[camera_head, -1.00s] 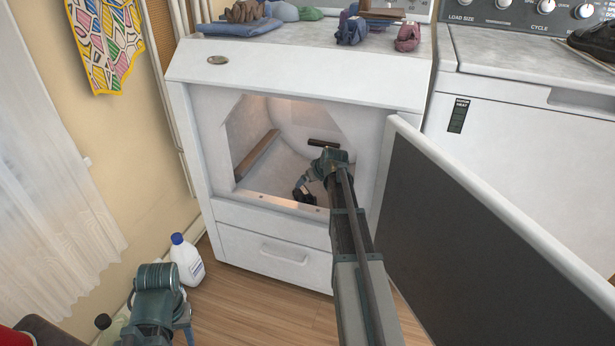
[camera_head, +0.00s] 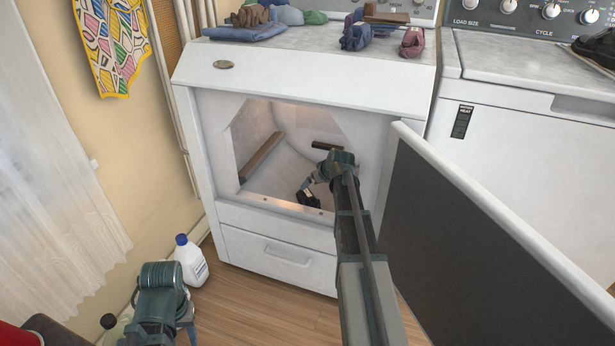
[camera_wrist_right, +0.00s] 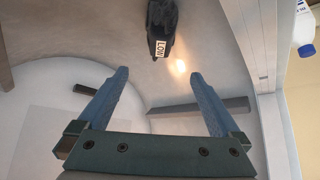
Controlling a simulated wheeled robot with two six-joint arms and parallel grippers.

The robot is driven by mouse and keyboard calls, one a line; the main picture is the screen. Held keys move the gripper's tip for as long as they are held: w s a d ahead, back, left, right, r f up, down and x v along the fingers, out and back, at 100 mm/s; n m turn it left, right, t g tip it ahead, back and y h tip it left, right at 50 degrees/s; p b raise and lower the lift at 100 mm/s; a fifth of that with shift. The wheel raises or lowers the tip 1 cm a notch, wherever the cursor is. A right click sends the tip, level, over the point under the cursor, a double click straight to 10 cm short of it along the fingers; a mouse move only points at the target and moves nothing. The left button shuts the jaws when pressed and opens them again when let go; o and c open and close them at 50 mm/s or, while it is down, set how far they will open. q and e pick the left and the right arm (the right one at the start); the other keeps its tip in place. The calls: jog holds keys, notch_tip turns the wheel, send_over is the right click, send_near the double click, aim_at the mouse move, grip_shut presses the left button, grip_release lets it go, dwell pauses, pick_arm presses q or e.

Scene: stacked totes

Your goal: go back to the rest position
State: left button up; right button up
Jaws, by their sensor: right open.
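My right arm reaches through the open door of a white dryer (camera_head: 290,215). My right gripper (camera_head: 308,186) is inside the drum, small and partly hidden by its own wrist in the head view. In the right wrist view its two blue fingers (camera_wrist_right: 160,95) stand wide apart with nothing between them. A black object with a "LOW" label (camera_wrist_right: 162,28) is beyond the fingertips; a dark shape (camera_head: 307,198) is beside the gripper in the head view. Part of my left arm shows at lower left; its gripper is not seen.
The open dryer door (camera_head: 480,240) stands close to the right of my arm. Folded and crumpled clothes (camera_head: 245,32) lie on the dryer top. A white bottle with a blue cap (camera_head: 191,262) stands on the floor at left. A washer (camera_head: 530,130) is at right.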

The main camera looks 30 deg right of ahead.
jog(key=s+a+n+g+y+p, duration=0.1)
jog(key=s+a, duration=0.2)
jog(key=a, duration=0.6)
jog(key=s+a+n+g+p, duration=0.1)
jog(key=s+a+g+p, duration=0.15)
jog(key=a, duration=0.65)
jog(key=s+a+n+g+y+p, duration=0.1)
jog(key=s+a, duration=0.3)
jog(key=a, duration=0.4)
jog(key=s+a+r+n+g+h+p, duration=0.1)
jog(key=s+a+r+g+p, duration=0.1)
jog(key=s+a, duration=0.7)
jog(key=s+a+r+n+g+h+p, duration=0.1)
jog(key=s+a+h, duration=0.1)
jog(key=s+a, duration=0.65)
notch_tip(320, 180, up, 38)
jog(key=s+d+p, duration=0.1)
jog(key=d+p, duration=0.1)
jog(key=p, duration=3.6)
jog(key=shift+s+d, duration=0.3)
jog(key=shift+s, duration=0.1)
jog(key=shift+f, duration=0.1)
jog(key=shift+c, duration=0.2)
